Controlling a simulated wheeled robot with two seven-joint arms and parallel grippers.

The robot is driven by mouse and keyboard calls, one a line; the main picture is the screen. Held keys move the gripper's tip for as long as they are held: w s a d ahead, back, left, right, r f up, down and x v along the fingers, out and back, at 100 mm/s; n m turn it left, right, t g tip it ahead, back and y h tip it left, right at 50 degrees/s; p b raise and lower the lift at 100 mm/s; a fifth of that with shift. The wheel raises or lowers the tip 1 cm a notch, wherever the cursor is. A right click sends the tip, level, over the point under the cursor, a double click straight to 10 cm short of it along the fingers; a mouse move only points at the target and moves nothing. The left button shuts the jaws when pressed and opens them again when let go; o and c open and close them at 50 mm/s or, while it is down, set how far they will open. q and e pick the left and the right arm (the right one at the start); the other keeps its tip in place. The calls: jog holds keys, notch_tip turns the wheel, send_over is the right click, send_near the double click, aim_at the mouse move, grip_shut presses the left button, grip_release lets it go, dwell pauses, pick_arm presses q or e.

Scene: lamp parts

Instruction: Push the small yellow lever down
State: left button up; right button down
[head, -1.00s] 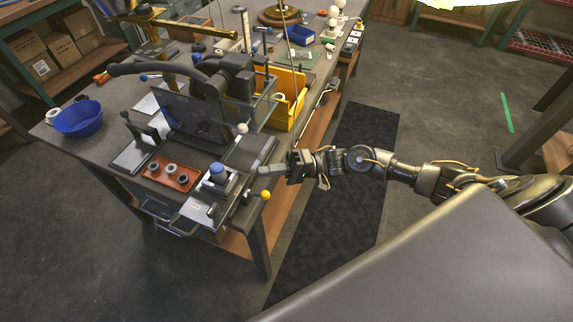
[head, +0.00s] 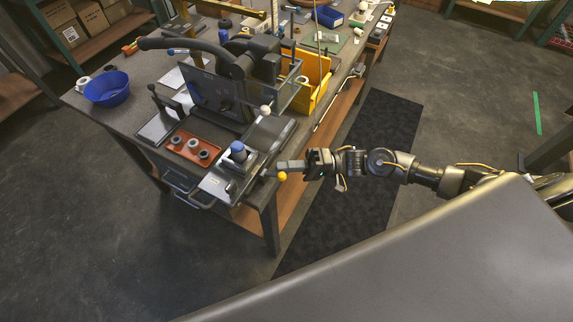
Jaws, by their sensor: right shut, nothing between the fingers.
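The small yellow lever shows as a round yellow knob (head: 282,177) sticking out past the right front corner of the workbench, beside a device with a blue knob (head: 238,149). My right arm reaches in from the right. My right gripper (head: 281,166) is shut and empty, its fingers pointing left. The fingertips are just above the yellow knob in the picture; I cannot tell whether they touch it. The lever's rod is largely hard to make out. My left gripper is not in view.
The workbench (head: 133,118) holds a red-brown tray (head: 176,151) with dark and light rings, a blue bowl (head: 108,92), a yellow bin (head: 318,88) and a black press-like machine (head: 215,100). A dark mat (head: 385,125) lies on the floor. Open floor is at the right.

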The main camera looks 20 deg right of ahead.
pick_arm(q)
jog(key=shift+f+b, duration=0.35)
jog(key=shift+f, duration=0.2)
pick_arm(e)
jog(key=shift+f, duration=0.25)
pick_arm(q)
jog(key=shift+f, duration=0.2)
pick_arm(e)
jog(key=shift+d+n+y, duration=0.1)
jog(key=shift+n+y, duration=0.2)
jog(key=shift+y, duration=0.1)
